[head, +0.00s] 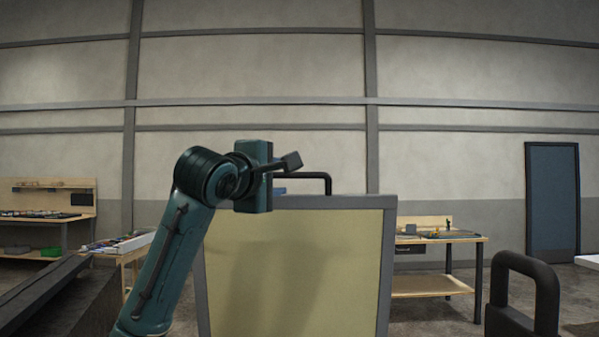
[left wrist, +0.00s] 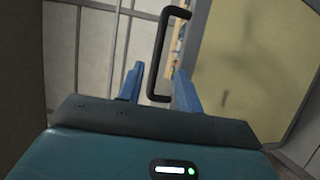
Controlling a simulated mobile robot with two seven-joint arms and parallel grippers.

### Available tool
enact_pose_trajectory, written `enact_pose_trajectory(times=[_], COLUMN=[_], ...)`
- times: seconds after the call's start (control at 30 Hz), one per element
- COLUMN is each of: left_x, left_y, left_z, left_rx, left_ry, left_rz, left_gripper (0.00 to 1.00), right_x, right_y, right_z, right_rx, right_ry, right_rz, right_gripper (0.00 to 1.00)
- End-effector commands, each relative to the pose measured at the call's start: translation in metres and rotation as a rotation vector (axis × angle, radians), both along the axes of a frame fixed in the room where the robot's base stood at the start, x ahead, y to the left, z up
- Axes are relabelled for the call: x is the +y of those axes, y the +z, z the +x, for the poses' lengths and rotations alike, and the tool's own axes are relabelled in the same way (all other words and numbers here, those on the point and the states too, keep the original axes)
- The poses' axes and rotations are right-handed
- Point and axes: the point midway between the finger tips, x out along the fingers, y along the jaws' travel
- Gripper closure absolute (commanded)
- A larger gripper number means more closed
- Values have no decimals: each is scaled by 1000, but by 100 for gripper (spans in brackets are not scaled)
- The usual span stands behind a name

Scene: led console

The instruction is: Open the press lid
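The press lid (head: 300,270) is a pale yellow panel in a grey frame, standing steeply raised in the middle of the head view. It also fills the right side of the left wrist view (left wrist: 245,65). A black bar handle (head: 328,184) rises from its top edge. My left gripper (head: 287,176) is at the handle's left end, above the lid's top edge. In the left wrist view its two blue fingers (left wrist: 158,88) are apart, with the black handle (left wrist: 164,55) between them and a gap on either side. My right gripper is not in view.
A black loop-shaped handle (head: 526,285) stands at the lower right. A dark sloped surface (head: 65,295) is at the lower left. Workbenches (head: 440,240) with small items stand behind the lid, and a blue-grey door (head: 552,200) is at the far right.

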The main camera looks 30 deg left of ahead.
Motion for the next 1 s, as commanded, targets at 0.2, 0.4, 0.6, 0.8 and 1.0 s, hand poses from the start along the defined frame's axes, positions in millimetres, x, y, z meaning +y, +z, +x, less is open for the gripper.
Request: enact_pose_trajectory(times=[0.2, 0.4, 0.6, 0.8, 1.0], left_x=[3, 4, 5, 5, 5], left_y=[4, 3, 1, 0, 0], left_z=[47, 75, 86, 86, 86], left_rx=[5, 1, 0, -1, -1], left_ry=[1, 0, 0, -1, -1], left_rz=[0, 0, 0, 0, 0], left_gripper=[65, 65, 65, 65, 78], right_x=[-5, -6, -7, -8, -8], right_y=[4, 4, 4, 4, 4], right_z=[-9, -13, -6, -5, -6], right_rx=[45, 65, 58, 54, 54], right_ry=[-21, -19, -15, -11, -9], right_rz=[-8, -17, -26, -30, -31], right_gripper=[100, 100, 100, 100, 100])
